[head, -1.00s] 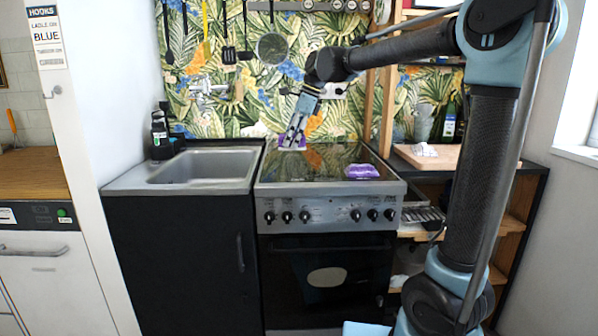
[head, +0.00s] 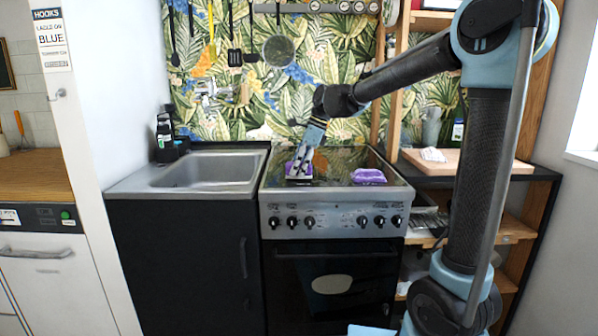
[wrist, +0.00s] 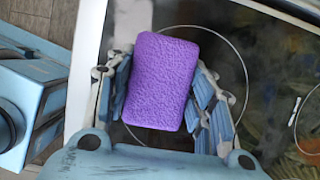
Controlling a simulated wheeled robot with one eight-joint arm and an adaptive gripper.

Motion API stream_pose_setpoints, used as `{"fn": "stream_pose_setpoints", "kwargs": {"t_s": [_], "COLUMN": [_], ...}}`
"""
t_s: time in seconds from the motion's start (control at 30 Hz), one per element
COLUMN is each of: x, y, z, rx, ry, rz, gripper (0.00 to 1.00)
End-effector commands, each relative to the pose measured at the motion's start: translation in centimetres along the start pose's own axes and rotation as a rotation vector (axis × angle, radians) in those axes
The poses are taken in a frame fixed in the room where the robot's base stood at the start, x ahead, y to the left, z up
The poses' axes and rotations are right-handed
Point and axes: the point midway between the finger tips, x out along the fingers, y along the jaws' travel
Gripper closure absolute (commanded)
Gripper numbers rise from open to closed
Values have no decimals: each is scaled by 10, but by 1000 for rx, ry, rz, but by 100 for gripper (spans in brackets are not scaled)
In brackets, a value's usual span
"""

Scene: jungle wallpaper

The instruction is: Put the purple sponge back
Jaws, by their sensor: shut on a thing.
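The purple sponge (wrist: 160,82) is a rounded rectangular block between the two fingers of my gripper (wrist: 158,95) in the wrist view. The fingers press on its two long sides, so my gripper is shut on it. In the head view, my gripper (head: 299,169) points down over the left part of the black glass stove top (head: 335,165), with purple (head: 291,171) showing at its fingertips. I cannot tell whether the sponge touches the glass. A second purple, sponge-like item (head: 368,176) lies on the front right of the stove top.
A steel sink (head: 205,170) is left of the stove, with dark bottles (head: 165,140) at its back left corner. A shelf unit on the right holds a wooden board (head: 465,170) with a white cloth (head: 433,155). Utensils and a pan (head: 277,50) hang on the back wall.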

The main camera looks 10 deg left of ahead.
Motion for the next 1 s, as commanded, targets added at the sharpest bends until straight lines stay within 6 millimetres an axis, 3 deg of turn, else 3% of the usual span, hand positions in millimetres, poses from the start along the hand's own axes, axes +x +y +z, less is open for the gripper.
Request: {"fn": "stream_pose_setpoints", "kwargs": {"t_s": [0.27, 0.3, 0.37, 0.4, 0.77, 1.0], "x": [9, 9, 8, 8, 7, -21], "y": [0, 0, 0, 0, 0, 0], "z": [-4, -4, -4, -4, -3, -4], "rx": [0, 0, 0, 0, 0, 2], "ry": [0, 0, 0, 0, 0, 0], "rz": [0, 0, 0, 0, 0, 0], "gripper": [89, 47, 33, 31, 31, 31]}}
